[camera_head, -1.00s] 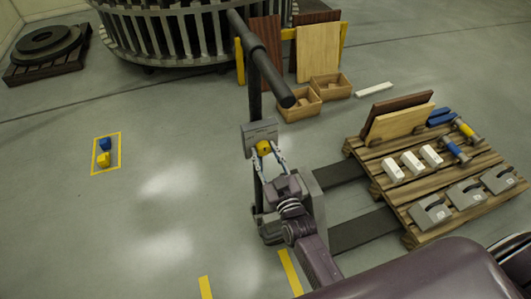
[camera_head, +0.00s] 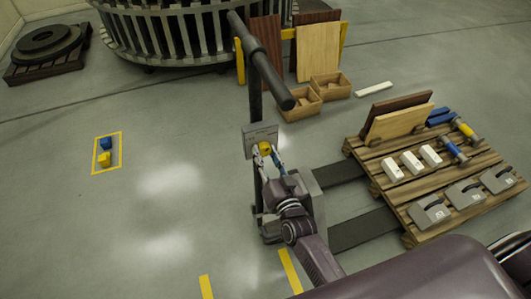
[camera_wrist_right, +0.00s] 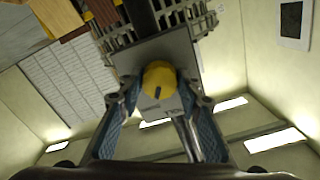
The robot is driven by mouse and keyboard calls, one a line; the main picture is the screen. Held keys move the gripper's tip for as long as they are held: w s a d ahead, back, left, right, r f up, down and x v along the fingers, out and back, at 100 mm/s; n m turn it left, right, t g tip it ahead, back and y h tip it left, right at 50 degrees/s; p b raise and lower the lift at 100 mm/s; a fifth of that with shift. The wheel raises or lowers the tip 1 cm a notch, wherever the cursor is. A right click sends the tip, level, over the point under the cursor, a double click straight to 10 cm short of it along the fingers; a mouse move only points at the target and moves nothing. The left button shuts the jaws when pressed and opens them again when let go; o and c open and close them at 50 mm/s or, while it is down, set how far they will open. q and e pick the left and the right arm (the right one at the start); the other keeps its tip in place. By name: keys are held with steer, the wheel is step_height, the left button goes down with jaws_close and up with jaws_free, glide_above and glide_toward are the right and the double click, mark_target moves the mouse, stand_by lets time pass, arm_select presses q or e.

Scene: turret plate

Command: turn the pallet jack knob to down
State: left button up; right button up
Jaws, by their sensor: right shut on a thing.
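The pallet jack (camera_head: 254,100) stands in the middle of the head view, with its black handle leaning toward me. A grey plate (camera_head: 251,137) on its mast carries the yellow knob (camera_head: 265,148). My right gripper (camera_head: 267,152) reaches up to the knob and is shut on it. In the right wrist view the round yellow knob (camera_wrist_right: 159,80) sits between the two fingertips, against the grey plate (camera_wrist_right: 180,50). A dark mark on the knob's face points toward the lower edge of that view. My left gripper is not in view.
A wooden pallet (camera_head: 408,212) on the jack's forks bears boards, white blocks, grey weights and blue-yellow dumbbell-like parts. Open boxes (camera_head: 330,88) stand behind the jack. Blue and yellow blocks (camera_head: 104,152) lie in a yellow-outlined floor area at left. The floor between is clear.

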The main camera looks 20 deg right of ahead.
steer(key=shift+m, duration=1.9)
steer(key=o, duration=1.2)
steer(key=shift+c, duration=0.2)
steer(key=shift+s, duration=0.1)
steer(key=s, duration=1.1)
steer(key=shift+s+d, duration=0.15)
steer(key=shift+s, duration=0.25)
